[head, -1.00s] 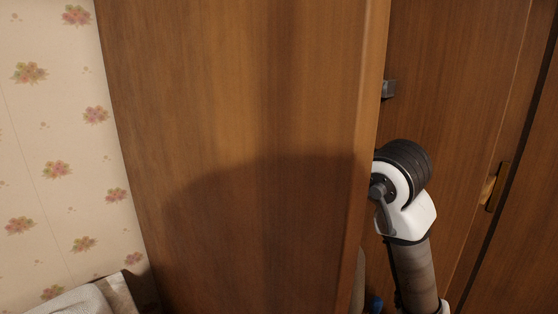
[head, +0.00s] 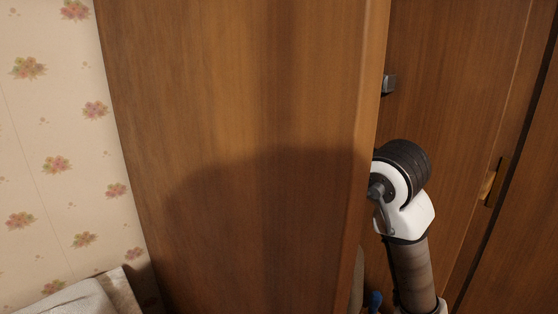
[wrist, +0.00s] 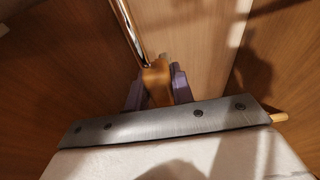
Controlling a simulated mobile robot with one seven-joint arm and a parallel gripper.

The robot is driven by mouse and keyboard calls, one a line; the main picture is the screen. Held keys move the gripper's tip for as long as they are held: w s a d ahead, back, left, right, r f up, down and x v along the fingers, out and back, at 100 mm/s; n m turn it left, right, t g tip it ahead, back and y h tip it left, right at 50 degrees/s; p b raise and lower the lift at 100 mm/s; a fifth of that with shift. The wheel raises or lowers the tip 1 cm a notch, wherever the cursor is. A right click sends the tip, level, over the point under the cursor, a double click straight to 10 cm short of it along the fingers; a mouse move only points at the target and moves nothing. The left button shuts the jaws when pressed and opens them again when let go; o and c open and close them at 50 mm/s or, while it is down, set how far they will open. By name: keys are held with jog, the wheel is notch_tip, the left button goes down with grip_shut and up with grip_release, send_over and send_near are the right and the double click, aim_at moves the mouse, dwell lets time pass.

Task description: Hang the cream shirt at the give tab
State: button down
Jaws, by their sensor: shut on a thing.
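In the wrist view, my gripper (wrist: 157,90) shows as two dark purplish fingers shut on a wooden piece (wrist: 157,76), which looks like the neck of a hanger. Below it spans a grey band (wrist: 165,123) with several dark round studs, and pale cloth, the cream shirt (wrist: 120,162), fills the bottom. A wooden hanger tip (wrist: 279,117) sticks out at the right. A shiny metal rail (wrist: 129,30) runs down to just above the wooden piece; I cannot tell whether they touch. I cannot make out the give tab. In the head view, my gripper is hidden behind the wooden panel.
A large wooden wardrobe panel (head: 250,90) fills the middle of the head view. To its right are a small grey metal fitting (head: 389,84) and a brass piece (head: 494,184) on the wood. Pale folded cloth (head: 75,299) lies at lower left by the flowered wall (head: 60,120).

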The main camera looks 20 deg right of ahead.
jog(key=c, duration=1.4)
grip_release()
jog(key=shift+o, duration=0.2)
jog(key=shift+s+d, duration=0.1)
jog(key=shift+s, duration=0.15)
jog(key=shift+v, duration=1.55)
jog(key=o, duration=0.5)
jog(key=c, duration=0.5)
